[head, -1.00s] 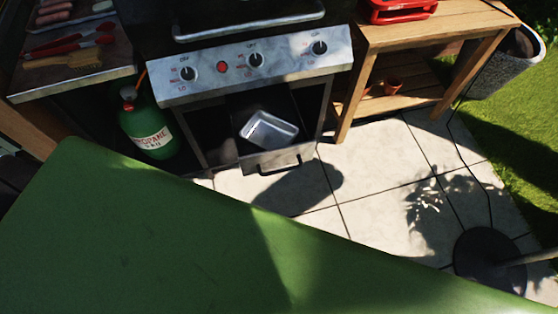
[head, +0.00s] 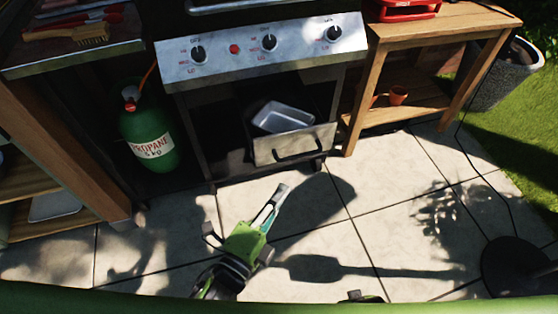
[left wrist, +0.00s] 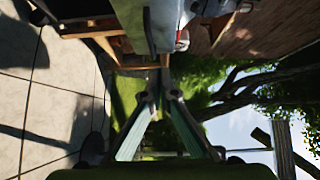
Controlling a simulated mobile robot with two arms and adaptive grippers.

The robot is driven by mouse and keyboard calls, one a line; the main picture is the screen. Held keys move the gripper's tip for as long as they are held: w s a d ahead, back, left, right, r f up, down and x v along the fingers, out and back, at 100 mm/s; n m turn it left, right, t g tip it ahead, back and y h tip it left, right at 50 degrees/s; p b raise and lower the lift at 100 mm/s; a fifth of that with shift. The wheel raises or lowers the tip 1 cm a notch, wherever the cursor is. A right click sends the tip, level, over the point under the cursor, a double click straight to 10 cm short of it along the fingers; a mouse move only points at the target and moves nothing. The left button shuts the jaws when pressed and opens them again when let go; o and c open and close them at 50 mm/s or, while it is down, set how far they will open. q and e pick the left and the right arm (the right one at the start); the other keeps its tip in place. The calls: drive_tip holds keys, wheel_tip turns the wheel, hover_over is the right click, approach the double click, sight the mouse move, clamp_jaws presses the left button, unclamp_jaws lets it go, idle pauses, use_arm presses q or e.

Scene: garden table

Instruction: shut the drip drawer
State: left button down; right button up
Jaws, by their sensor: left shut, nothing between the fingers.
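The drip drawer (head: 295,144) is under the grill's control panel and stands pulled out, its grey front with a dark handle facing me. A silver foil tray (head: 283,117) sits in it. My left gripper (head: 274,200) is below and slightly left of the drawer front in the head view, with its fingers together and empty. A gap of paving shows between the fingertips and the drawer front. In the left wrist view the two fingers (left wrist: 165,88) converge at their tips; the drawer cannot be made out surely there. My right gripper does not show clearly.
The grill (head: 262,50) has several knobs. A green propane bottle (head: 148,138) stands to its left, a wooden side table (head: 440,35) to its right. Pale paving (head: 400,220) is open in front. A dark round base (head: 515,265) stands at right. A green edge crosses the bottom.

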use_arm(q)
approach(302, 137)
drive_tip(key=x, duration=0.5)
drive_tip(key=shift+s+d, duration=0.15)
drive_tip(key=shift+d, duration=0.25)
drive_tip(key=shift+w+a, duration=0.2)
drive_tip(key=shift+w, duration=0.35)
